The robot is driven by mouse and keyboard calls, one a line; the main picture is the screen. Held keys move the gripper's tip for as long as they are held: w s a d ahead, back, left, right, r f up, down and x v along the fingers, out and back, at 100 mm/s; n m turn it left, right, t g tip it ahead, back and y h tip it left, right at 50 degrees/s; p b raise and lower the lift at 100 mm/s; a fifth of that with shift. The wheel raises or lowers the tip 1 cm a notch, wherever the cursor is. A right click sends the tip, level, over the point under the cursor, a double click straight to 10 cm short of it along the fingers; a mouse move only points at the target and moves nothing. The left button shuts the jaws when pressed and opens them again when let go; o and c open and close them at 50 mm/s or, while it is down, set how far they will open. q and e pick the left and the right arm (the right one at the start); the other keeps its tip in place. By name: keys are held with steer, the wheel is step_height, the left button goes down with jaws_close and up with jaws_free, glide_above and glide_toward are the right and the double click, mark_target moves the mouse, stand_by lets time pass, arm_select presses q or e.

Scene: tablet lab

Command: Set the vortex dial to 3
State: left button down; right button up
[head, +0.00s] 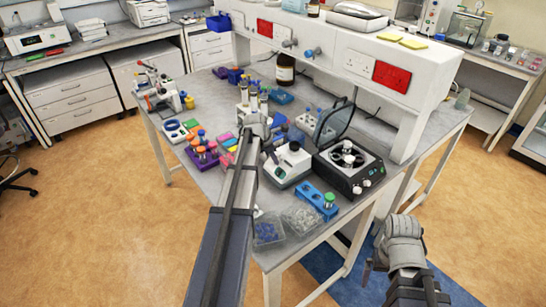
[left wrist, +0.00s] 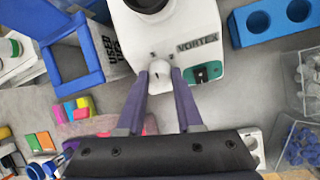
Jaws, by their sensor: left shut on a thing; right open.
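The vortex mixer (head: 294,160) is a white box with a dark round cup on top. It stands on the bench in front of my left arm, and its front shows large in the left wrist view (left wrist: 185,22). Its dial (left wrist: 160,69) is a small pale knob beside the "VORTEX" label and a green switch panel (left wrist: 204,72). My left gripper (left wrist: 160,76) is shut on the dial, one purple finger on each side. My right gripper (head: 374,264) is open and empty, low in front of the bench's right side.
A black centrifuge (head: 352,180) with its lid raised stands right of the mixer. A blue tube rack (head: 312,201) and clear bins (head: 300,221) lie near the front edge. A purple rack (head: 203,160) stands left. Floor beside the right gripper is clear.

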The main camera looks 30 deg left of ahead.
arm_select(q)
steer(key=m, duration=0.3)
steer(key=m+t+b, duration=0.1)
steer(key=m, duration=0.1)
steer(key=shift+s+d+f+m+y, duration=0.1)
steer(key=shift+s+f+m+y, duration=0.1)
steer(key=shift+m+y, duration=0.2)
steer(key=m+b, duration=0.1)
steer(key=m, duration=0.1)
steer(key=m+t+b, duration=0.1)
steer(key=m, duration=0.2)
steer(key=shift+s+t, duration=0.1)
steer(key=shift+t, duration=0.2)
steer(key=m+t+b, duration=0.1)
steer(key=m+b, duration=0.1)
steer(key=m, duration=0.4)
steer(key=shift+f+m+h, duration=0.1)
steer(key=shift+m+h, duration=0.2)
steer(key=shift+h, duration=0.1)
steer(key=m, duration=0.3)
steer(key=m+t+h+b, duration=0.1)
steer(key=m, duration=0.1)
steer(key=shift+a, duration=0.25)
steer(key=c, duration=0.6)
jaws_free()
steer(key=shift+o, duration=0.2)
